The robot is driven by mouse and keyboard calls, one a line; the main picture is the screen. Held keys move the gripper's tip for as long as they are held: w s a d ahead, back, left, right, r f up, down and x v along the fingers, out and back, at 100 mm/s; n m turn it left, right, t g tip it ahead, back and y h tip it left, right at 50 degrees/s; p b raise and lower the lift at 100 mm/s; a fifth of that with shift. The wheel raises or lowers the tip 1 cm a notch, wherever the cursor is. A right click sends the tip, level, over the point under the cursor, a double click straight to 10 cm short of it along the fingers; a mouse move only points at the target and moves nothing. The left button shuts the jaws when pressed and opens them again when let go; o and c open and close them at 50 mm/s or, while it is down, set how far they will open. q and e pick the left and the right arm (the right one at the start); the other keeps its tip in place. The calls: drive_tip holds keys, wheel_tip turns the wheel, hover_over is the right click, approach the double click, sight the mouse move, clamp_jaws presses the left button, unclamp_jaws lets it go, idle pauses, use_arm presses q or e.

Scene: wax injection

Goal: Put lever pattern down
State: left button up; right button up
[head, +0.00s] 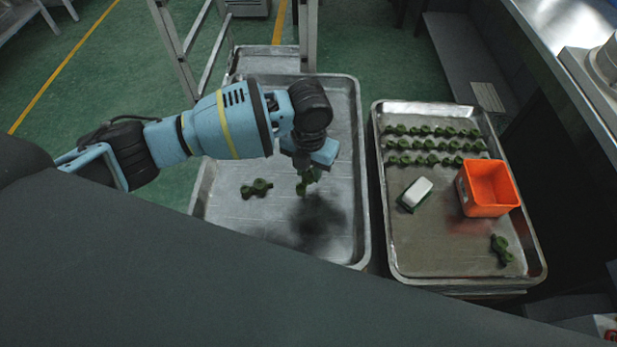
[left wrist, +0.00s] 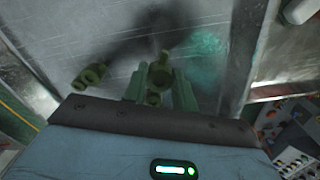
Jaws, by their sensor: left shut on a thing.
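My left gripper (head: 303,174) is shut on a dark green lever pattern (head: 308,183) and holds it over the left metal tray (head: 345,120). The held pattern also shows between the fingers in the left wrist view (left wrist: 160,76), with the tray surface beyond it. Another green lever pattern (head: 257,189) lies on the left tray, to the left of the gripper; it also shows in the left wrist view (left wrist: 89,76). The gripper's dark shadow falls on the tray. Part of the held pattern is hidden by the fingers. My right gripper is not in view.
The right metal tray (head: 430,260) holds rows of green lever patterns (head: 433,145), a white-topped block (head: 415,193), an orange bin (head: 487,188) and a single green pattern (head: 502,249). A metal frame (head: 308,35) stands behind the left tray. The left tray's front part is bare.

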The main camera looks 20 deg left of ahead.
sight(309, 188)
use_arm(q)
drive_tip(key=shift+f, duration=2.1)
drive_tip(key=shift+f, duration=0.15)
drive_tip(key=o, duration=0.9)
drive_tip(key=shift+o, duration=0.2)
wheel_tip(309, 188, up, 12)
drive_tip(key=shift+r+p, duration=0.15)
drive_tip(key=shift+p, duration=0.2)
